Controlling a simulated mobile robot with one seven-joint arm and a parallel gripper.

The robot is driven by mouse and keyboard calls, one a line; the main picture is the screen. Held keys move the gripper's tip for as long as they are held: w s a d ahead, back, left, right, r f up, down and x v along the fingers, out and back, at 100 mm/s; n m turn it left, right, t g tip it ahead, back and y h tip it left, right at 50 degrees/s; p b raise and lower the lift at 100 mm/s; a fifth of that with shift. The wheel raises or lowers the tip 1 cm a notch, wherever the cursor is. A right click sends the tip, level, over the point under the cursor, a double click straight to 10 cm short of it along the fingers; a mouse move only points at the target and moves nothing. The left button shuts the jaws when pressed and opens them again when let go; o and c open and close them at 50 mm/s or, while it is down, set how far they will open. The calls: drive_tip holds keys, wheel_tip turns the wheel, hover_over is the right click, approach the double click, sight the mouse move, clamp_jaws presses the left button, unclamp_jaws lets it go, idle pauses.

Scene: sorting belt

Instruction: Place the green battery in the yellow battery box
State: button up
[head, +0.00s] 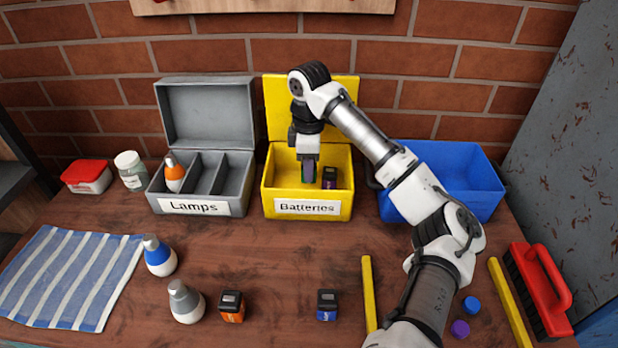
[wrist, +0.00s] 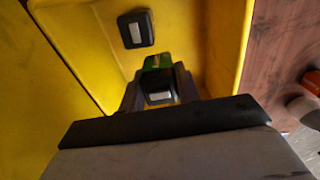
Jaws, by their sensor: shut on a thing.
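The yellow battery box (head: 268,200) stands open at the back middle, with its lid up behind it and a "Batteries" label on its front. My gripper (head: 309,172) points down inside the box. It is shut on the green battery (wrist: 157,62), whose dark top shows between the fingers in the wrist view. A little green also shows at the fingers in the head view. Another battery with a dark top and a purple band (head: 330,178) stands in the box, to the right of my gripper. I cannot tell whether the green battery touches the box floor.
A grey lamp box (head: 243,206) stands left of the yellow box, and a blue bin (head: 478,205) stands right, partly behind my arm. An orange battery (head: 232,306), a blue battery (head: 327,305) and two bulbs (head: 159,256) stand in front. A striped cloth (head: 72,275) lies at left.

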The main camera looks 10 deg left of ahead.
drive_tip(key=shift+f, duration=2.15)
drive_tip(key=shift+f, duration=0.1)
drive_tip(key=o, duration=1)
wheel_tip(320, 180, up, 12)
drive_tip(key=shift+r, duration=0.15)
